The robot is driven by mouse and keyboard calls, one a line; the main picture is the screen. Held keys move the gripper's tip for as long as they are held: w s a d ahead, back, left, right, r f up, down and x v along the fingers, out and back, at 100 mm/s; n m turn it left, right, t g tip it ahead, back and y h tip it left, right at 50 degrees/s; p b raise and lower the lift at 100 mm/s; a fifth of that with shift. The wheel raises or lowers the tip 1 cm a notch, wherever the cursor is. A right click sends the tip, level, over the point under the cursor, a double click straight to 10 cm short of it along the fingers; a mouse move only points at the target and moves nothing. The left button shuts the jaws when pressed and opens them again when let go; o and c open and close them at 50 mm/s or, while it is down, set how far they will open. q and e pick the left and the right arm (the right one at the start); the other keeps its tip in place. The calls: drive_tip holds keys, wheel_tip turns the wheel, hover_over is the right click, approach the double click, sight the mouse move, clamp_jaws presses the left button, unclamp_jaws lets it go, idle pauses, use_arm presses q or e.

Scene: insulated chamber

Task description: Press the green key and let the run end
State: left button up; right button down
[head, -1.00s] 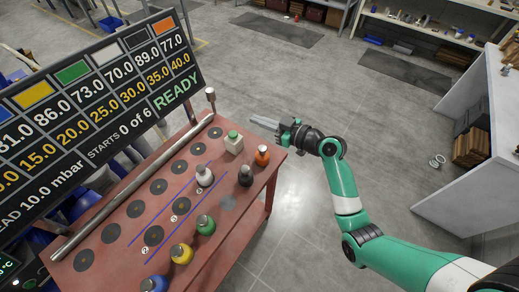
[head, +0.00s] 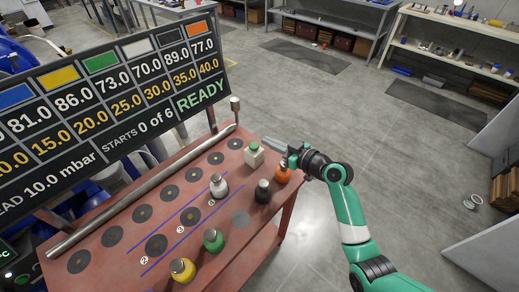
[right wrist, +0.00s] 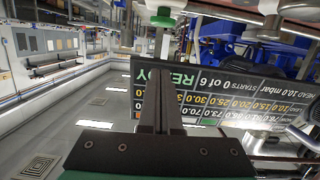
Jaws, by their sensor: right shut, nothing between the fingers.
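The green key (head: 253,147) is a round green button on a small white box (head: 254,157) at the far right corner of the red table. It also shows upside down at the top of the right wrist view (right wrist: 163,17). My right gripper (head: 268,141) is shut and empty. In the head view its fingertips appear just above and right of the key; a gap shows between them in the wrist view, where the shut fingers (right wrist: 157,75) point toward the board. The board (head: 120,95) reads READY and STARTS 0 of 6. My left gripper is not in view.
An orange bottle (head: 282,175) and a black bottle (head: 262,193) stand near the key box. White (head: 219,187), green (head: 213,241) and yellow (head: 182,270) bottles stand farther left on the red table (head: 110,275). A metal post (head: 236,112) rises behind the key.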

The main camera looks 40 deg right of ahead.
sight(259, 153)
drive_tip(key=w+f+b, duration=0.2)
drive_tip(key=w+f, duration=0.2)
drive_tip(key=f, duration=0.1)
drive_tip(key=shift+w+b, duration=0.3)
drive_tip(key=shift+w, duration=0.1)
